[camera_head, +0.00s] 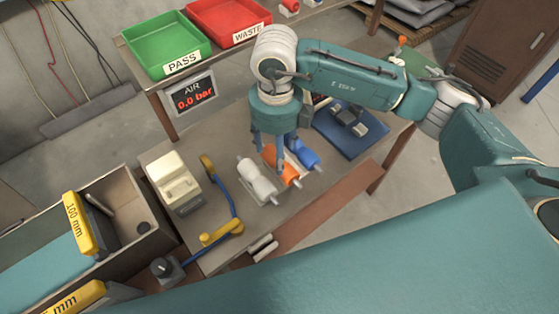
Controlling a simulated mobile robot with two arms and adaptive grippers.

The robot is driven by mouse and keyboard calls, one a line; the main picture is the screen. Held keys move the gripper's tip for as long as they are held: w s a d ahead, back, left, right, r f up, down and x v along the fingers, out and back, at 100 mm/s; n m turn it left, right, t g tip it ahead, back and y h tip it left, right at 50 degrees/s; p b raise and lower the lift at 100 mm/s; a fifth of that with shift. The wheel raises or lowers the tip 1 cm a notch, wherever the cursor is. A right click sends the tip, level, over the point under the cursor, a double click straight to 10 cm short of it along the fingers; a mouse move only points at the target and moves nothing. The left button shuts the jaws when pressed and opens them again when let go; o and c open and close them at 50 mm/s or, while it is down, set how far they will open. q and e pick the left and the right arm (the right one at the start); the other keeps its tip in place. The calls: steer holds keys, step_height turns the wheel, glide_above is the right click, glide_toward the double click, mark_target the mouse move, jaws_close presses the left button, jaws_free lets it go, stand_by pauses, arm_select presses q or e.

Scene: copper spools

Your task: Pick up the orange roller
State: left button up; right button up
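The orange roller (289,176) lies on the workbench between a white roller (257,181) and a blue roller (303,154). My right gripper (268,160) comes down from above at the orange roller, its fingers apart. One finger crosses in front of the orange roller and hides part of it; the other is at its far left end. Whether the fingers touch the roller cannot be told. My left gripper is not in view.
A green PASS bin (166,46) and a red WASTE bin (228,20) stand on a raised shelf behind. A beige device (172,182) and a yellow-ended blue cable (234,205) are left of the rollers. A blue fixture (345,128) is to the right.

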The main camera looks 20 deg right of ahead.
steer(key=f+p, duration=0.2)
steer(key=f, duration=0.1)
steer(key=shift+s+a+f, duration=0.15)
steer(key=shift+s+f, duration=0.05)
steer(key=shift+f, duration=0.8)
steer(key=c, duration=1.1)
steer(key=shift+r, duration=0.1)
steer(key=shift+w+r, duration=0.1)
steer(key=shift+r, duration=0.3)
step_height(320, 180, up, 19)
steer(key=b, duration=0.4)
steer(key=shift+r, duration=0.1)
